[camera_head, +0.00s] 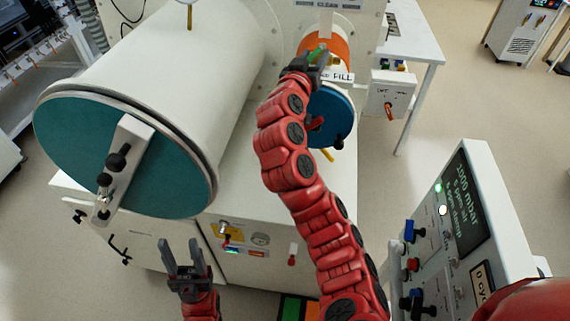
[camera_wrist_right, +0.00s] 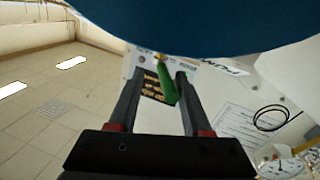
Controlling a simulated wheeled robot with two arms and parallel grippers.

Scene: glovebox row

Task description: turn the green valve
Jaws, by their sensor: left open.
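The green valve (camera_head: 317,52) shows as a small green lever beside the orange band of the small chamber at the top of the head view. In the right wrist view, its green handle (camera_wrist_right: 165,84) lies between the fingers, nearer the right-hand one. My right gripper (camera_head: 318,60) is at the valve; its fingers (camera_wrist_right: 157,75) stand apart, with a clear gap left of the handle. I cannot tell whether a finger touches it. My left gripper (camera_head: 181,246) is open and empty, low in front of the white cabinet.
A large white cylinder with a teal door (camera_head: 75,150) fills the left. The small chamber's blue door (camera_head: 335,115) is close beside my right forearm. A control panel with a screen (camera_head: 468,200) stands at right. A white table (camera_head: 420,45) is behind; open floor lies between.

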